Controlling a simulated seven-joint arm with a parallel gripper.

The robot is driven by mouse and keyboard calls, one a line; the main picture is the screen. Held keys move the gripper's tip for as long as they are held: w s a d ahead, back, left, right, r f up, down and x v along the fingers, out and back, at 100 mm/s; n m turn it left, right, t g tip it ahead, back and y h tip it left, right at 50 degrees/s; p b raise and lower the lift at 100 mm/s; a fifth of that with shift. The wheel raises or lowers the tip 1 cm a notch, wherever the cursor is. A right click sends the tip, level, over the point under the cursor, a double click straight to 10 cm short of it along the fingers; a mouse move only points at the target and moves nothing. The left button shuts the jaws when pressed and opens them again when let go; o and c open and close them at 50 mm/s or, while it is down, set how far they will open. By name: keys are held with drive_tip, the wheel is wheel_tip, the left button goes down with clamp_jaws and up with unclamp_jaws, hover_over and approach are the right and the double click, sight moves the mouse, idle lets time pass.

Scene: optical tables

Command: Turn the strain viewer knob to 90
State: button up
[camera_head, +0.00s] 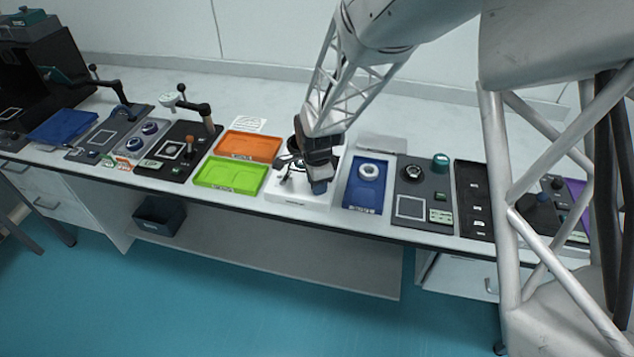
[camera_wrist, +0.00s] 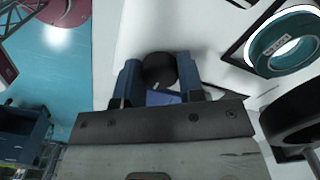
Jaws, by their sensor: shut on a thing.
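The strain viewer (camera_head: 298,200) is a white-based instrument at the middle of the bench, largely covered by my gripper in the head view. Its dark round knob (camera_wrist: 158,66) shows in the wrist view, between my two blue fingers. My gripper (camera_wrist: 160,80) is shut on the knob, with one finger on each side. In the head view my gripper (camera_head: 318,186) is low over the front right part of the viewer, and the knob is hidden there. I cannot read any scale or angle mark on the knob.
Orange (camera_head: 249,147) and green (camera_head: 231,175) trays lie left of the viewer. A blue tray (camera_head: 363,202) with a white ring lies right. In the wrist view, a teal ring (camera_wrist: 262,48) and a black ring (camera_wrist: 274,122) stand close on the right. The bench's front edge is near.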

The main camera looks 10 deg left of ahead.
drive_tip(key=o, duration=0.9)
drive_tip(key=shift+r, duration=0.15)
drive_tip(key=shift+r, duration=3.8)
